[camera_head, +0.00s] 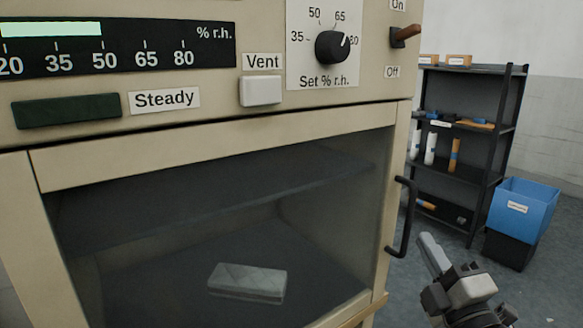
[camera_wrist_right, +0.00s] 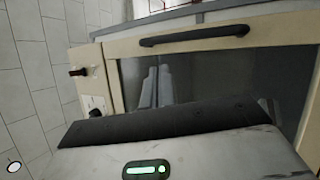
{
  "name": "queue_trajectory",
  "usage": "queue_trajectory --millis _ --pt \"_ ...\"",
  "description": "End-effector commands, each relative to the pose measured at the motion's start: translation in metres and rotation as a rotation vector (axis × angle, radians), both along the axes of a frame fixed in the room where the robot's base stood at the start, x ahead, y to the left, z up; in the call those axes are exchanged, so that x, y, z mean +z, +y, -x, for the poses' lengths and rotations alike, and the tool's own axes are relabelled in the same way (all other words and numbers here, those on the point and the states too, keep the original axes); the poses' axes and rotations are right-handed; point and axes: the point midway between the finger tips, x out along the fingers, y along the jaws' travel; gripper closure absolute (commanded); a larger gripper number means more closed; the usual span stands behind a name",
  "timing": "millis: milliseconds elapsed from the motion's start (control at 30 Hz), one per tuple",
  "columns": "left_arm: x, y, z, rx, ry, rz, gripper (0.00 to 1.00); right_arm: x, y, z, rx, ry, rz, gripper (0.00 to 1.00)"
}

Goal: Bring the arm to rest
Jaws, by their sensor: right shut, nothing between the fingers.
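My right gripper (camera_head: 432,246) is at the lower right of the head view, shut and empty, with its fingers pointing up. It is just right of the black door handle (camera_head: 404,218) of the beige humidity cabinet (camera_head: 210,155), with a small gap between them in the picture. The handle (camera_wrist_right: 195,35) and the door's glass (camera_wrist_right: 200,80) also show in the right wrist view. The cabinet door looks shut. Through the glass I see a pale, clear-looking block (camera_head: 247,283) on the cabinet floor. My left gripper is not in view.
The cabinet panel has a dial (camera_head: 332,47), a Vent button (camera_head: 261,91), a dark green Steady lamp (camera_head: 66,111) and an On/Off switch (camera_head: 405,34). A black shelf rack (camera_head: 466,70) with rolls and a blue bin (camera_head: 526,205) stand behind at the right. Floor shows between.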

Motion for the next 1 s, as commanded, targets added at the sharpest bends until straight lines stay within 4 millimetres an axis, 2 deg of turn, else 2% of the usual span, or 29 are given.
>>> queue_trajectory --millis 33,100,167,200,300,400,500,600,700,1000 --pt "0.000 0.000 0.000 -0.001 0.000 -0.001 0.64 -0.043 0.006 0.011 0.038 0.139 -0.156 1.00" --pt "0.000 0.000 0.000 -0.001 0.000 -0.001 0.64 -0.092 0.016 0.028 0.071 0.314 -0.377 1.00" --pt "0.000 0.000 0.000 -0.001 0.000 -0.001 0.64 -0.133 0.025 0.048 0.084 0.461 -0.564 1.00" --pt "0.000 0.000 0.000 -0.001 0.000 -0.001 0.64 -0.159 0.032 0.063 0.082 0.553 -0.685 1.00" --pt "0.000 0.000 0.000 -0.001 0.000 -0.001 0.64 -0.213 0.049 0.105 0.054 0.764 -0.972 1.00" --pt "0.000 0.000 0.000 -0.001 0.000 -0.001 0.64 -0.251 0.066 0.145 0.005 0.927 -1.208 1.00" --pt "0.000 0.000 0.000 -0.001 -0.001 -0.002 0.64 -0.273 0.079 0.175 -0.044 1.032 -1.372 1.00" --pt "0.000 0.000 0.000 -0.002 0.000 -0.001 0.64 -0.284 0.086 0.192 -0.078 1.089 -1.463 1.00" --pt "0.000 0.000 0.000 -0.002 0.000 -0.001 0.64 -0.287 0.089 0.197 -0.089 1.106 -1.495 1.00" --pt "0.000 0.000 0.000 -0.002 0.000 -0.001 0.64 -0.287 0.088 0.197 -0.088 1.105 -1.493 1.00"
